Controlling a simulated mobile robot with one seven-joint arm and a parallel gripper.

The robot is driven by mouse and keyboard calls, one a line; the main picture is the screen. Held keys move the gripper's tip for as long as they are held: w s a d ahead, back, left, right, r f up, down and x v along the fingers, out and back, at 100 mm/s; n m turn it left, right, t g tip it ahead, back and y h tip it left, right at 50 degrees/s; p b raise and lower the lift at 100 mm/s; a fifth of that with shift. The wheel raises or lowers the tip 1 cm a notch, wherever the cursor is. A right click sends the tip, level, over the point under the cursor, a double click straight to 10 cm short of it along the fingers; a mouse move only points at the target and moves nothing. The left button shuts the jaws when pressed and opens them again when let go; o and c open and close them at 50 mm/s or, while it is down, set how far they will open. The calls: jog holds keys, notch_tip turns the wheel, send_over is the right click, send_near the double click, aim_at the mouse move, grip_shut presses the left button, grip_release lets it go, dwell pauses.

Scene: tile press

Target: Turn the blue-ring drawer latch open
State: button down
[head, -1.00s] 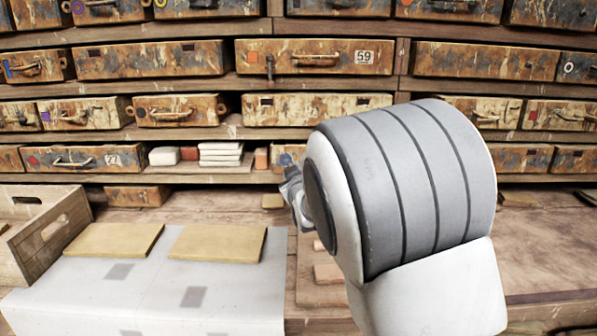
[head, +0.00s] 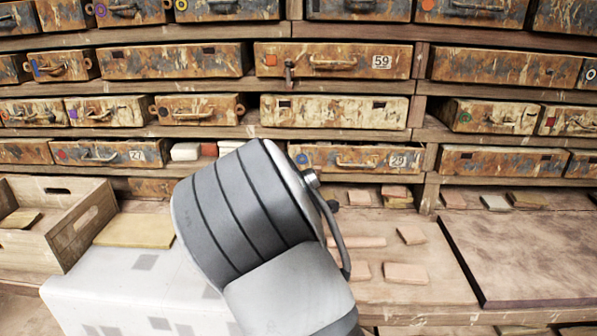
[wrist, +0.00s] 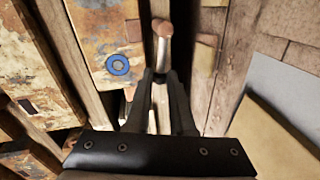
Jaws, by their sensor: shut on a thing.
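In the wrist view the blue ring (wrist: 118,65) is a flat marker on a rusty, paint-worn drawer front (wrist: 92,28). Beside it, to the right, a short latch lever (wrist: 163,32) with a rounded copper-brown end sticks out. My gripper (wrist: 161,78) has its two dark fingers close together around the lever, shut on it. The lever's lower part is hidden between the fingers. In the head view my grey-and-white arm hides the gripper. The drawer marked 29 (head: 356,160) shows a small bluish mark near its left end, too small to read surely.
Rows of rusty drawers on wooden shelves fill the back. A wooden crate (head: 62,228) stands at the left on the bench.

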jog(key=shift+a+f+n+h+p, duration=0.1)
jog(key=shift+f+n+h+p, duration=0.25)
jog(key=shift+n+p, duration=0.3)
jog(key=shift+f, duration=0.15)
jog(key=c, duration=0.9)
grip_release()
jog(key=s+r+p, duration=0.1)
jog(key=s, duration=0.4)
jog(key=s+r+p, duration=0.1)
jog(key=s, duration=0.5)
jog(key=s+r+p, duration=0.1)
jog(key=s, duration=0.5)
jog(key=shift+r, duration=0.25)
